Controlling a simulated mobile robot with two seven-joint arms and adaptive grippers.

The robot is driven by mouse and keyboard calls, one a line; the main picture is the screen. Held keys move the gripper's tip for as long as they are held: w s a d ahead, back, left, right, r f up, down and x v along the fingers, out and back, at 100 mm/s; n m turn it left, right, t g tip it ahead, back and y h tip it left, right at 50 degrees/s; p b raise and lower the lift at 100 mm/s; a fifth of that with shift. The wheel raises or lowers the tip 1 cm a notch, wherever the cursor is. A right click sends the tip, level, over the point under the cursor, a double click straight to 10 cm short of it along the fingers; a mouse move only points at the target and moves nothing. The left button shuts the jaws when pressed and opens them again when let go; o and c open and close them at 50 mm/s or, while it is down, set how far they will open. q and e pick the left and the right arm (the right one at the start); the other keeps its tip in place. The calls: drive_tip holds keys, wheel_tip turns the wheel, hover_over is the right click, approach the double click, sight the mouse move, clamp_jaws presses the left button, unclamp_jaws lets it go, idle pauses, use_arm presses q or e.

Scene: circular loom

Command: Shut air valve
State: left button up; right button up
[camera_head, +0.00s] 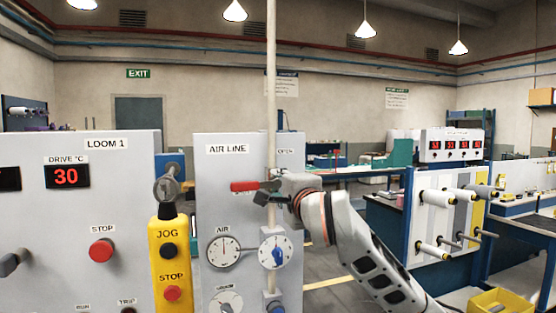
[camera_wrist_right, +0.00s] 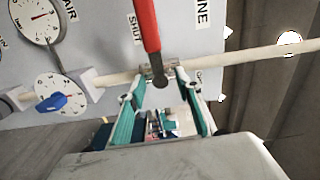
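The air valve sits on the pale vertical pipe (camera_head: 271,100) of the AIR LINE panel (camera_head: 222,170). Its red lever (camera_head: 244,186) lies level, pointing left, crosswise to the pipe. In the right wrist view the red lever (camera_wrist_right: 147,25) reaches up beside the SHUT label (camera_wrist_right: 134,28). An OPEN label (camera_head: 286,151) is right of the pipe, above the valve. My right gripper (camera_head: 268,197) is at the valve from the right. Its teal fingers (camera_wrist_right: 160,98) are spread, near either side of the lever's pivot end; contact is unclear. My left gripper is out of view.
The air gauge (camera_head: 223,251) and a blue-knobbed dial (camera_head: 275,252) are below the valve. A yellow JOG/STOP box (camera_head: 170,262) and the LOOM 1 panel (camera_head: 110,215) stand left. A rack with spools (camera_head: 440,215) stands right, beyond my right arm.

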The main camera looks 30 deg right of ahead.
drive_tip(key=v, duration=0.7)
idle(0.3)
drive_tip(key=shift+c, duration=0.3)
idle(1.0)
